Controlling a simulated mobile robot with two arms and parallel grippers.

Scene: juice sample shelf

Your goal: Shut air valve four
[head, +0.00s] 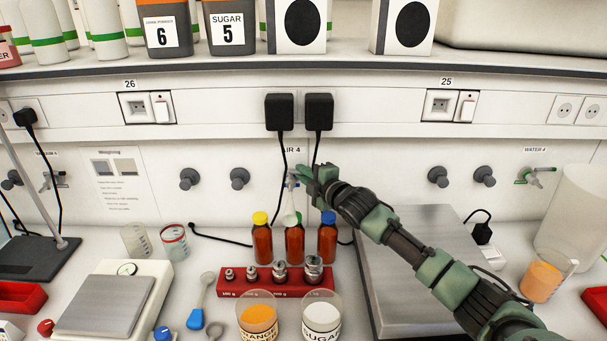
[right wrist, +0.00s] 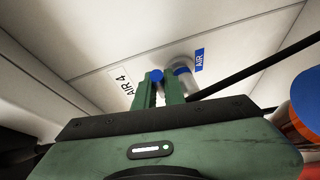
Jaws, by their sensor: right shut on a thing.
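In the right wrist view the valve (right wrist: 183,68) shows a pale body beside a blue AIR tag and a blue part at the fingertips. My right gripper (head: 308,174) comes in from the right and is at the valve. In the right wrist view its green fingers (right wrist: 162,88) are shut on the valve's handle, which they mostly hide. My left gripper is not in view.
Three brown bottles (head: 295,242) with yellow, green and blue caps stand just below the valve, close to my right gripper. A red weight block (head: 255,291) is in front of them. Black adapters (head: 279,112) hang above with cables running down beside the gripper.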

